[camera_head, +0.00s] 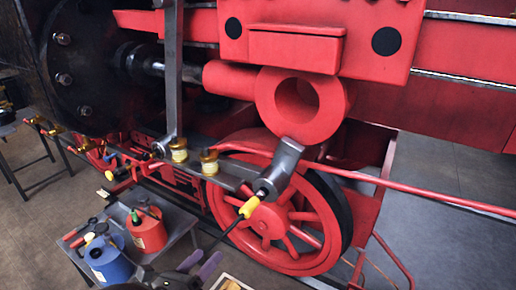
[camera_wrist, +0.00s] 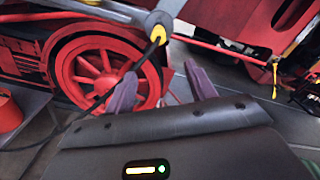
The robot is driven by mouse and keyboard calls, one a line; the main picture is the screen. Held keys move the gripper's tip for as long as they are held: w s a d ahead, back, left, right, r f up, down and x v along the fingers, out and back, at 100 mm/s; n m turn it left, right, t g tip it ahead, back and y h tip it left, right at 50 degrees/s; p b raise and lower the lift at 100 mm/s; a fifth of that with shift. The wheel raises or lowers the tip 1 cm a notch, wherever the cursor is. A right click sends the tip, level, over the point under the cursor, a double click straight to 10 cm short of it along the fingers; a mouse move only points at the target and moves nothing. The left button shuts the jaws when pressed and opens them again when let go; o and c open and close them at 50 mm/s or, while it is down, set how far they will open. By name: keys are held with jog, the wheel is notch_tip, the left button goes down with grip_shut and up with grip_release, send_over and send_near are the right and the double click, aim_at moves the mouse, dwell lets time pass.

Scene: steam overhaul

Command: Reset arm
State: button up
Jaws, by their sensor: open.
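My gripper (camera_head: 201,262) shows at the bottom of the head view, below the red spoked wheel (camera_head: 268,222). In the wrist view my gripper (camera_wrist: 163,84) has its two purple fingers spread apart with nothing between them. The wheel (camera_wrist: 98,70) appears behind the left finger. A thin black rod or hose with a yellow end (camera_head: 249,207) meets the grey crank arm (camera_head: 281,168) above my gripper. That yellow end (camera_wrist: 157,34) also shows beyond the fingers in the wrist view. I cannot tell what the rod's lower end joins.
A grey stand (camera_head: 178,232) at lower left carries a red can (camera_head: 147,234), a blue can (camera_head: 108,262) and hand tools. A red rod (camera_head: 430,197) runs rightward from the crank. Grey floor (camera_head: 450,250) lies open at right.

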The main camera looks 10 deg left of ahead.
jog(key=d+f+n+g+y+b, duration=0.1)
jog(key=d+n+g, duration=0.3)
jog(key=d+n, duration=0.7)
jog(key=d+f+n+g+y+b, duration=0.1)
jog(key=d+f+n+g+y, duration=0.2)
jog(key=d+n, duration=0.8)
jog(key=d+f+n+g+y, duration=0.3)
jog(key=d+n+g, duration=0.3)
jog(key=d+n, duration=0.6)
jog(key=shift+g+b, duration=0.4)
